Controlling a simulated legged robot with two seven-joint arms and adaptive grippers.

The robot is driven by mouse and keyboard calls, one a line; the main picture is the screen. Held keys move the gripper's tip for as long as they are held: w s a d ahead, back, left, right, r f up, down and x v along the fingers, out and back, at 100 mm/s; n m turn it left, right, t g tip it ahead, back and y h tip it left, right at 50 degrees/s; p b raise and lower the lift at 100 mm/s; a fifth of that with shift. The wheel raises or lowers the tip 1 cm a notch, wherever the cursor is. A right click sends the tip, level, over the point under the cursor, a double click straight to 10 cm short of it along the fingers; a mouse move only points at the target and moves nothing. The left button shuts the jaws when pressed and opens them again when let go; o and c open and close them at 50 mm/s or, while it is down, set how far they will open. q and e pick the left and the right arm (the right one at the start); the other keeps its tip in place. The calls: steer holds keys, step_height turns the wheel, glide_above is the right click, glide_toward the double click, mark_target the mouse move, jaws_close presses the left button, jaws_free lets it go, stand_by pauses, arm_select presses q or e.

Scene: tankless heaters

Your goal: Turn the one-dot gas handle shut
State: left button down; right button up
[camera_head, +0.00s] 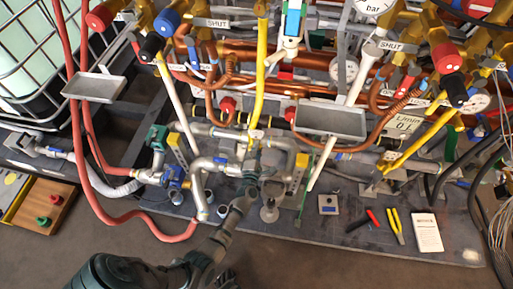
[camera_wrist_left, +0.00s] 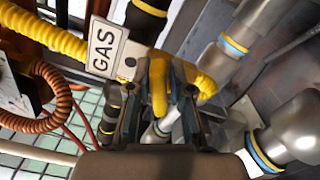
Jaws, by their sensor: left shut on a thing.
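My left gripper (camera_head: 252,174) reaches up from the bottom of the head view to the pipes below the vertical yellow gas pipe (camera_head: 261,80). In the left wrist view the two dark fingers of this gripper (camera_wrist_left: 160,105) stand on either side of a yellow handle (camera_wrist_left: 158,88) and are shut on it. The handle points down between the fingers. A white GAS tag (camera_wrist_left: 107,47) hangs just left of the handle, with one dark dot near its lower right corner. The handle is too small and covered to make out in the head view. My right gripper is not in view.
Grey pipes (camera_head: 205,165) and a red hose (camera_head: 130,212) lie left of the gripper. A grey tray (camera_head: 330,120) is to the right. Pliers (camera_head: 397,226) and a white booklet (camera_head: 427,232) lie on the grey base. A yellow corrugated hose (camera_wrist_left: 45,32) runs behind the GAS tag.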

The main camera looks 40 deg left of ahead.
arm_select(q)
steer(key=shift+w+d+f+m, duration=0.2)
steer(key=shift+d+m, duration=0.25)
steer(key=shift+m, duration=0.45)
steer(key=shift+f+m+p, duration=0.2)
steer(key=shift+m+p, duration=0.1)
steer(key=shift+m, duration=0.3)
steer(key=shift+s+a+f+m, duration=0.1)
steer(key=shift+s+m, duration=0.05)
steer(key=shift+m, duration=0.35)
steer(key=shift+s+a+f, duration=0.1)
steer(key=shift+f, duration=0.05)
steer(key=c, duration=1.1)
jaws_free()
steer(key=shift+c, duration=0.2)
steer(key=shift+a, duration=0.1)
steer(key=shift+r, duration=0.2)
